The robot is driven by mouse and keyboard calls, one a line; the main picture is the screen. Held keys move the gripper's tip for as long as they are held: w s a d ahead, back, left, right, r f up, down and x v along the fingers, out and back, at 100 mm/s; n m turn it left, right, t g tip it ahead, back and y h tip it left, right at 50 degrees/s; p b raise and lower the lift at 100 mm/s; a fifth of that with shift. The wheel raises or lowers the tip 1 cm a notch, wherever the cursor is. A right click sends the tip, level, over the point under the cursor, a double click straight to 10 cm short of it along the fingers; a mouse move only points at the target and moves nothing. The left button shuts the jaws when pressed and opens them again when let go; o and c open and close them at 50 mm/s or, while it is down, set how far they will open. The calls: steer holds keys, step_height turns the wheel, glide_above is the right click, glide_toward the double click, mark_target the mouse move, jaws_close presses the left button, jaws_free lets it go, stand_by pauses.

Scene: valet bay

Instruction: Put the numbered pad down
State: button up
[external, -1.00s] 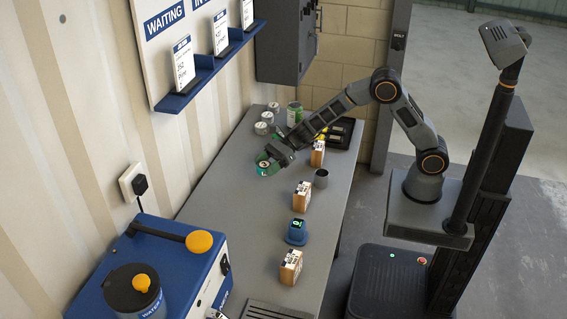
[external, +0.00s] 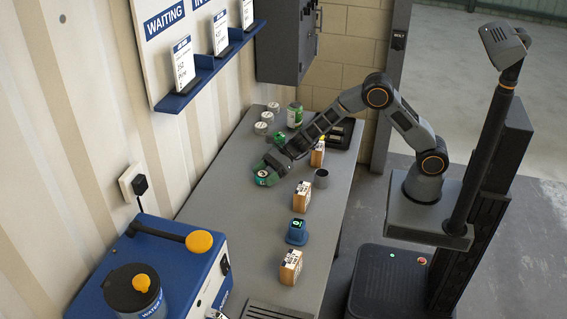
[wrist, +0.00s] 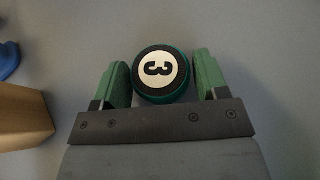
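The numbered pad (wrist: 163,72) is a round black-topped disc with a green side and a white circle bearing a 3. I cannot tell whether the pad's underside touches the bench.
Grey tins (external: 261,128), a green can (external: 294,114) and a black tray (external: 343,133) are at the far end. Bench around the pad is clear.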

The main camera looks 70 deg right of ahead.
steer(key=shift+o, duration=1.3)
steer(key=shift+r, duration=0.15)
